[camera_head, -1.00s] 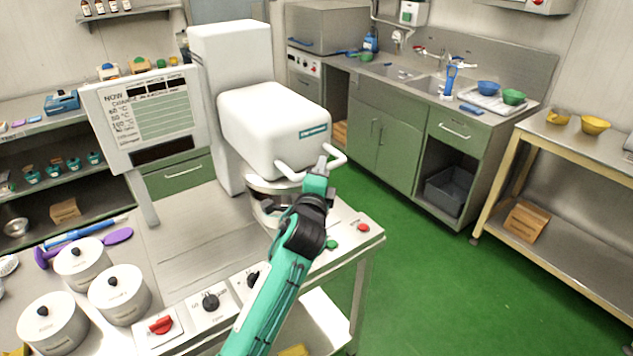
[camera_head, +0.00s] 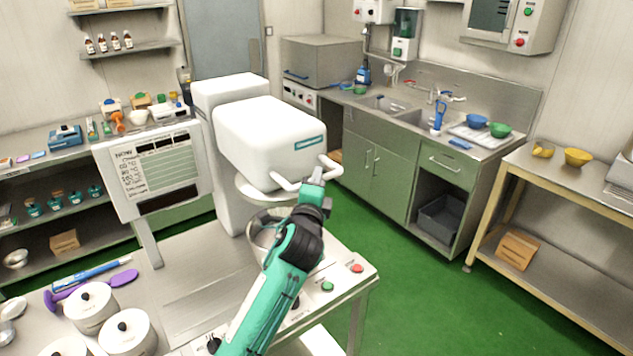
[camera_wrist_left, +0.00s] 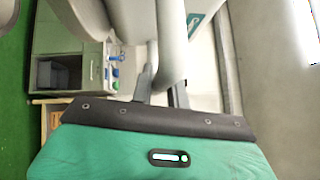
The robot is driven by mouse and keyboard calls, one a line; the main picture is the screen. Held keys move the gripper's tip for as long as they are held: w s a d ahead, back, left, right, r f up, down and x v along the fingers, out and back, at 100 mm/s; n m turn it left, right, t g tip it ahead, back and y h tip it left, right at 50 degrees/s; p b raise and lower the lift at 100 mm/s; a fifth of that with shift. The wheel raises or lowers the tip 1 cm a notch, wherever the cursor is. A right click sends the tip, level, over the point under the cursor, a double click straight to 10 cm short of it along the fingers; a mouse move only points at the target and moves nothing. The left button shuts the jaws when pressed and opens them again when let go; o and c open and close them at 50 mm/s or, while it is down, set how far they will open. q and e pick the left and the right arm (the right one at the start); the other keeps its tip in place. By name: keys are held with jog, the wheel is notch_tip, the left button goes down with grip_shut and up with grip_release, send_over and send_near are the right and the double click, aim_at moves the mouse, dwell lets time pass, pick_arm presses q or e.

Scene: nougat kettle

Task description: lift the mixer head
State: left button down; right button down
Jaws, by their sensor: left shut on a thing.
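The white mixer head (camera_head: 268,140) stands at the centre of the head view, on its white column (camera_head: 228,95). A pale bar handle (camera_head: 329,165) sticks out from its front. My left gripper (camera_head: 318,172) is shut on this handle. In the left wrist view the fingers of my left gripper (camera_wrist_left: 162,84) reach up to the pale handle bar (camera_wrist_left: 152,55). The metal bowl (camera_head: 264,232) under the head is partly hidden by my left arm. My right gripper is not in view.
A sign panel (camera_head: 155,172) stands left of the mixer. White lidded pots (camera_head: 125,334) sit on the bench at the lower left. Green and red buttons (camera_head: 357,268) are on the bench front. Green floor (camera_head: 440,310) is open to the right.

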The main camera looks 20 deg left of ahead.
pick_arm(q)
jog(key=shift+f, duration=0.15)
jog(key=c, duration=1.4)
grip_release()
jog(key=shift+o, duration=0.2)
jog(key=s+d+f+b, duration=0.1)
jog(key=s+b, duration=0.4)
jog(key=s, duration=0.8)
jog(key=shift+s+d+f, duration=0.25)
jog(key=shift+s+f, duration=0.05)
jog(key=shift+f, duration=0.1)
jog(key=shift+f, duration=0.1)
